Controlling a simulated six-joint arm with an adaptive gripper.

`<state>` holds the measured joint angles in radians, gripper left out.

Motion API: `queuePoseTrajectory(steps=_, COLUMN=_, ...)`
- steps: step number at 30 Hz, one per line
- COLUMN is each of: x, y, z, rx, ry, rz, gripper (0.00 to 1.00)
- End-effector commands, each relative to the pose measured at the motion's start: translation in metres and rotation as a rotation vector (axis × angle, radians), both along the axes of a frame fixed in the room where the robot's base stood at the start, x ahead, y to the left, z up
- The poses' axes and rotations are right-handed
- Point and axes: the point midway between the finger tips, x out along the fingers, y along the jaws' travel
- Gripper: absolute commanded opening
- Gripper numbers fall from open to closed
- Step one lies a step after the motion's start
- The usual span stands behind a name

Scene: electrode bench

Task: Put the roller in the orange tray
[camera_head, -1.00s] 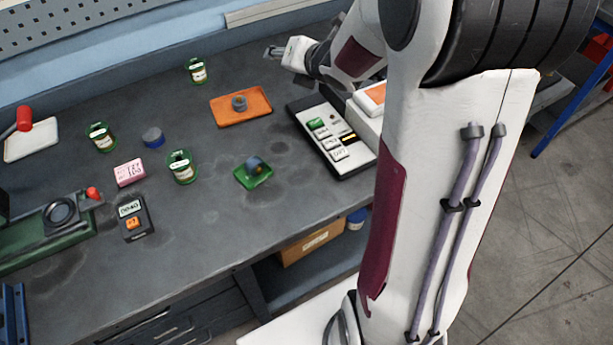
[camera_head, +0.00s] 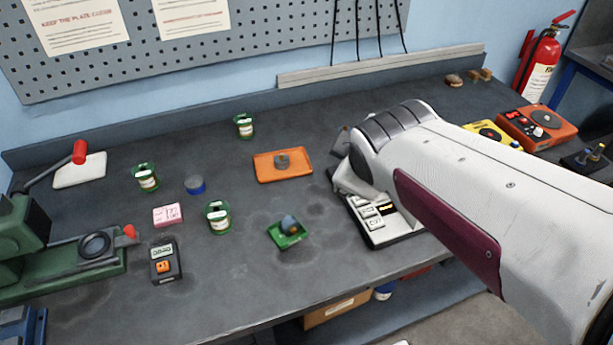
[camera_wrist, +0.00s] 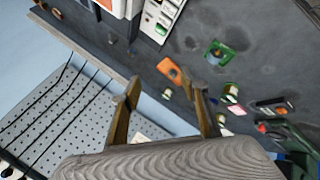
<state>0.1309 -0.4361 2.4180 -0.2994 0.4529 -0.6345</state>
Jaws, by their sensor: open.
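The orange tray (camera_head: 264,170) lies flat on the bench, mid-back, with a grey round piece (camera_head: 282,159) standing in it. The tray also shows in the wrist view (camera_wrist: 163,66). A green tray (camera_head: 278,240) nearer the front holds a blue-grey rounded piece (camera_head: 289,223); it also shows in the wrist view (camera_wrist: 207,54). I cannot tell for sure which piece is the roller. My gripper (camera_wrist: 166,86) is open and empty, fingers apart, high above the bench. In the head view my arm mostly hides it, right of the orange tray.
Green jars (camera_head: 146,177), a blue round tin (camera_head: 195,184), a pink box (camera_head: 168,215) and a black meter (camera_head: 165,262) stand left. A green press (camera_head: 70,262) with a red-knobbed lever is far left. A keypad device (camera_head: 385,229) sits under my arm.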

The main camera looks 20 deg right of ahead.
Motion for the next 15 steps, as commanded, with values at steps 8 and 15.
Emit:
queuePoseTrajectory(steps=8, x=-0.072, y=0.042, z=-0.007, rx=0.343, ry=0.034, rz=-0.296, gripper=0.44)
queuePoseTrajectory(steps=15, x=-0.121, y=0.073, z=-0.015, rx=0.559, ry=0.092, rz=-0.487, gripper=0.44)
